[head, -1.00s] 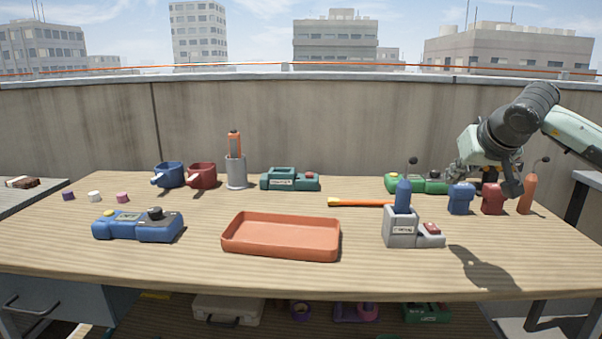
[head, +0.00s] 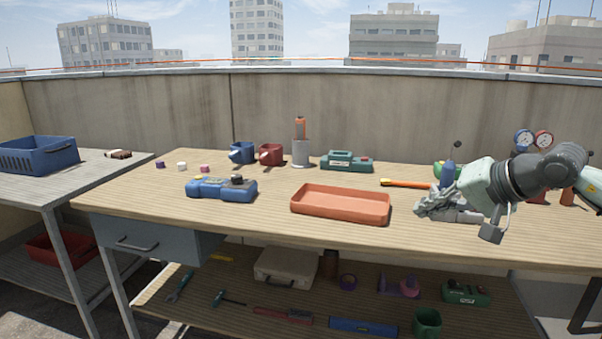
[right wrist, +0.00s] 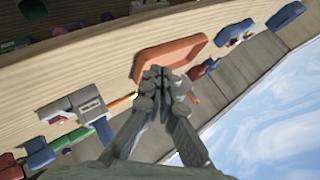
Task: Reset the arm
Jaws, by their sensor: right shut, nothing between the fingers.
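My right arm comes in from the right in the head view. Its gripper (head: 424,206) is shut and empty, pointing left above the right part of the workbench (head: 270,222). It hides most of the grey charger base with the blue handset (head: 447,174). In the right wrist view the closed fingers (right wrist: 155,78) show in front of the orange tray (right wrist: 172,56), apart from any object as far as I can see. My left gripper is in neither view.
The orange tray (head: 340,205) is empty. A blue device (head: 221,189), mugs (head: 270,154), a grey holder (head: 300,153) and a green device (head: 346,161) stand on the bench. A side table with a blue crate (head: 40,156) is at left. The front left bench top is clear.

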